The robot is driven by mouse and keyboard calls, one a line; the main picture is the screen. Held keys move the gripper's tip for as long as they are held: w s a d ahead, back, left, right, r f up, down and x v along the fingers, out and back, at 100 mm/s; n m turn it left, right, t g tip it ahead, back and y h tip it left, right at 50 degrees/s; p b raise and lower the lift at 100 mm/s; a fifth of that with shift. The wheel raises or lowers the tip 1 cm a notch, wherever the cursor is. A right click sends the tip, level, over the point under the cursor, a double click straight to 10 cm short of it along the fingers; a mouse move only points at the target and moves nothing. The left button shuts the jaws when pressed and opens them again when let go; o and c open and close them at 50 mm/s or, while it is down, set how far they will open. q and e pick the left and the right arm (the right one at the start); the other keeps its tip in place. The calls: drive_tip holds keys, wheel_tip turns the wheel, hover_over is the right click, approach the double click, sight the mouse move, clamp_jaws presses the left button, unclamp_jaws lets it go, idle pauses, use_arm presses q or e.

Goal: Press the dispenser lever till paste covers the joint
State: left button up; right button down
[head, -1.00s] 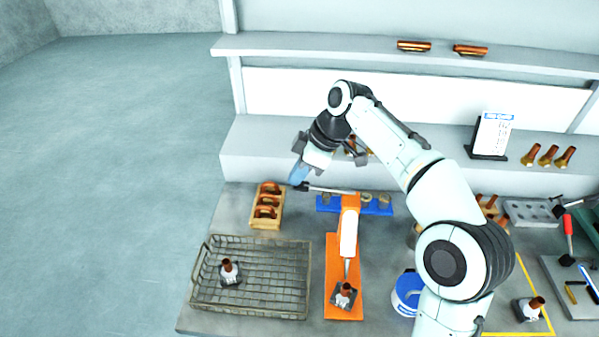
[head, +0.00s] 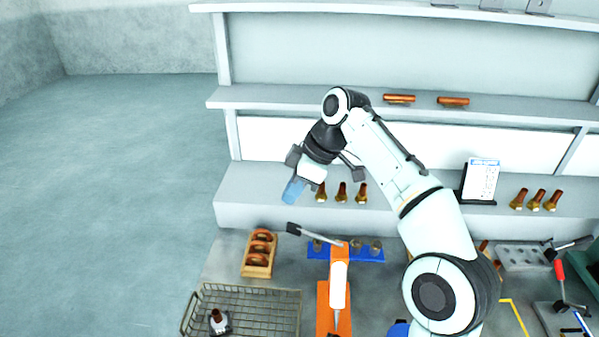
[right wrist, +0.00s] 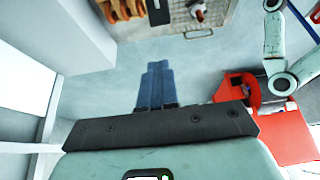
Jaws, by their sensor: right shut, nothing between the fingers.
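The orange paste dispenser (head: 338,285) stands on the bench in the head view. Its lever (head: 318,236) points left and slants up to a black end. My right gripper (head: 293,190) is shut and empty, its blue fingers above the lever's end with a gap between. My left gripper is not in view.
A wooden rack of copper pieces (head: 259,253) stands left of the dispenser. A wire basket (head: 250,293) with one joint (head: 218,321) is in front of it. Copper fittings (head: 342,192) stand on the ledge behind.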

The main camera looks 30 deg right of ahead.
drive_tip(key=r, duration=0.2)
drive_tip(key=s+r, duration=0.1)
drive_tip(key=r, duration=0.1)
drive_tip(key=shift+d+r, duration=0.15)
drive_tip(key=shift+d, duration=0.05)
drive_tip(key=shift+s, duration=0.1)
drive_tip(key=shift+d, duration=0.1)
idle(0.7)
